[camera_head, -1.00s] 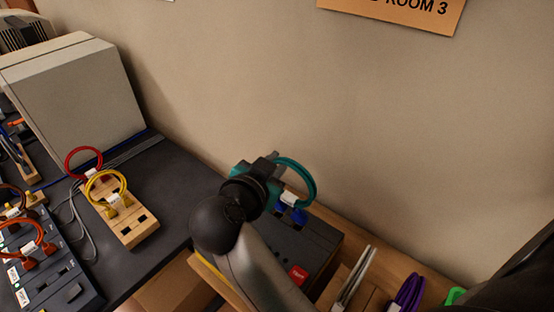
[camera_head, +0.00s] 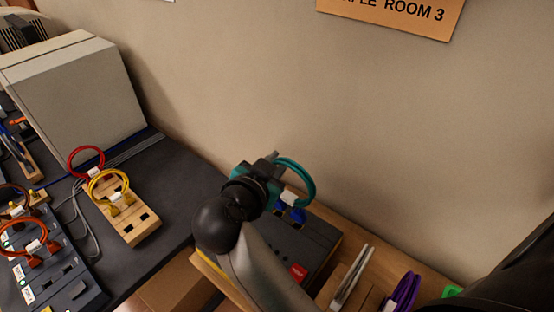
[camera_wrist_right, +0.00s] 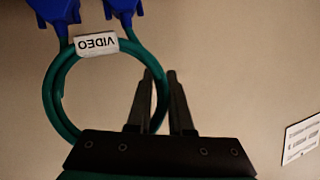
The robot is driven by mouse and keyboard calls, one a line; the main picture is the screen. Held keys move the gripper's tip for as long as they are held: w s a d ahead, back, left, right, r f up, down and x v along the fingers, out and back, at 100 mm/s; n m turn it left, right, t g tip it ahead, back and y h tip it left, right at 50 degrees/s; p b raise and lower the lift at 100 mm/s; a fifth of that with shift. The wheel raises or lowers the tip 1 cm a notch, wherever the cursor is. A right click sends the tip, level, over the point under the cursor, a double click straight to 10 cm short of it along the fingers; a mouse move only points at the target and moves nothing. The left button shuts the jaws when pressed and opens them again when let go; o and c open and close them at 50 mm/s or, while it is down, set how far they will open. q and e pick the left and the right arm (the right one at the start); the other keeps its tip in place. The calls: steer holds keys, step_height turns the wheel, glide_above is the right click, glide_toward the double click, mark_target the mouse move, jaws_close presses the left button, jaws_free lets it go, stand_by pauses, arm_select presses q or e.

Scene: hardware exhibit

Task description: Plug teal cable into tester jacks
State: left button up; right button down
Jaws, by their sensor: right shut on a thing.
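The teal cable (camera_head: 308,175) is a loop with a white tag and blue plugs (camera_head: 297,214). In the right wrist view the cable (camera_wrist_right: 50,95) carries a tag reading VIDEO, and two blue plugs (camera_wrist_right: 60,10) show at the top edge, partly cut off. My right gripper (camera_head: 273,160) is shut on the loop's side; its fingers (camera_wrist_right: 160,78) also show in the right wrist view. The dark tester box (camera_head: 318,237), with a red button (camera_head: 298,271), lies below the cable, partly hidden by my right arm. Its jacks cannot be made out. My left gripper is out of view.
A wooden block (camera_head: 139,231) with red and yellow cables stands on the dark bench (camera_head: 185,180) at left, near a grey monitor (camera_head: 75,95). Metal prongs (camera_head: 352,278) and a purple cable (camera_head: 403,292) are at lower right. The wall (camera_head: 300,90) rises behind.

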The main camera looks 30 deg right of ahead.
steer(key=shift+f+p, duration=1.05)
steer(key=shift+p, duration=0.2)
stand_by(1.9)
steer(key=shift+c, duration=0.5)
jaws_free()
stand_by(0.4)
stand_by(0.4)
